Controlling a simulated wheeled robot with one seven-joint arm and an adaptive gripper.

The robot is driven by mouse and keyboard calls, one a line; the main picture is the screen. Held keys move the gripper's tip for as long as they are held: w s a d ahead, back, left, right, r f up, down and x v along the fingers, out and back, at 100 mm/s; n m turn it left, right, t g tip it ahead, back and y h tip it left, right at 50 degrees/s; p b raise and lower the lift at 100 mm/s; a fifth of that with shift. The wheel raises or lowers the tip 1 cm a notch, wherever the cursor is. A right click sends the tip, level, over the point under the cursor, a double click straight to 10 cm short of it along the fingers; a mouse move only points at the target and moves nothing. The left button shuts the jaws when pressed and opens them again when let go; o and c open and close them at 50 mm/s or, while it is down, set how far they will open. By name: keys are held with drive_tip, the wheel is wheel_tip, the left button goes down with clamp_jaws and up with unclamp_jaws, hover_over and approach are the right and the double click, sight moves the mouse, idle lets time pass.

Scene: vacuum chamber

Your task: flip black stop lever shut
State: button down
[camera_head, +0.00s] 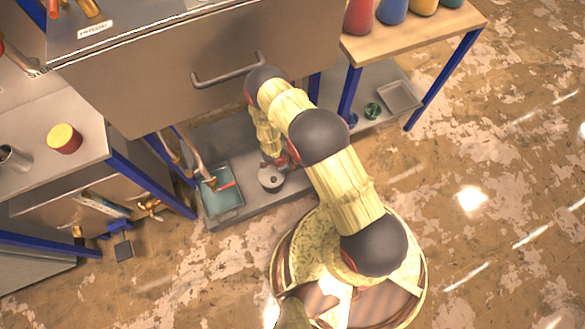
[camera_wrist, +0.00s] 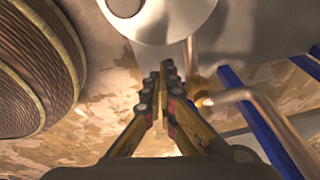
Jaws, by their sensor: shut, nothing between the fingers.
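I cannot clearly make out a black stop lever in either view. A small dark flat piece (camera_head: 122,250) hangs below a blue fitting at the lower left in the head view, but I cannot tell if it is the lever. In the wrist view my gripper (camera_wrist: 168,68) is shut and empty, its fingertips together. The tips point toward a round grey metal part (camera_wrist: 165,18), apparently apart from it. A brass fitting (camera_wrist: 200,86) with a bent copper pipe (camera_wrist: 250,98) is just right of the fingers. In the head view my gripper is mostly hidden by my arm, low beneath the chamber.
The steel chamber front (camera_head: 190,75) with its handle (camera_head: 228,72) overhangs my arm. A grey lower shelf (camera_head: 240,207) carries a teal-filled tray (camera_head: 222,201) and a round grey part (camera_head: 271,178). Blue frame legs (camera_head: 150,183) stand left. Open floor (camera_head: 480,170) lies right.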

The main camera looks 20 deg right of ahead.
drive_tip(key=a, duration=0.2)
drive_tip(key=a+r+p, duration=0.1)
drive_tip(key=a, duration=0.2)
drive_tip(key=a+p, duration=0.1)
drive_tip(key=a, duration=0.1)
drive_tip(key=shift+s+a+r, duration=0.35)
drive_tip(key=shift+s+r, duration=0.05)
